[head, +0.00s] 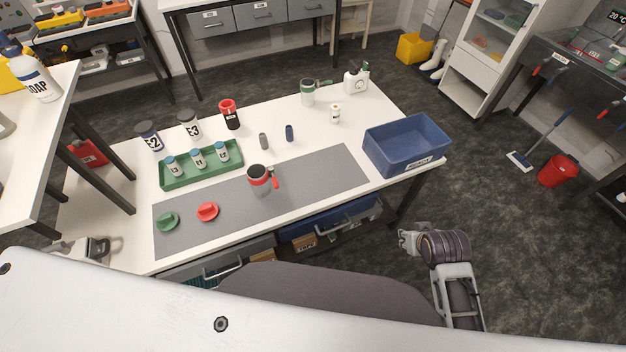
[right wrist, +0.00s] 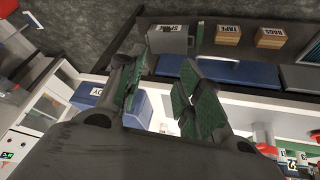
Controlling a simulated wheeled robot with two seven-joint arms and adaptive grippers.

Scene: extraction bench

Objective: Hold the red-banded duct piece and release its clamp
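The red-banded duct piece (head: 259,176) stands upright on the grey mat (head: 320,179), with a dark open top and a red clamp lever (head: 273,182) on its right side. Neither gripper touches it. My right gripper (head: 402,241) is off the bench's front edge, low and to the right of the duct piece. In the right wrist view its green-padded fingers (right wrist: 158,95) are apart with nothing between them. My left gripper (head: 98,249) is at the bench's front left corner, partly hidden by my body; its opening is unclear.
A green-banded piece (head: 308,92) stands at the back. A green tray (head: 228,172) with small bottles is left of the duct piece. Red (head: 207,211) and green (head: 168,221) caps lie on the mat. A blue bin (head: 404,157) occupies the right end. The mat's right half is clear.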

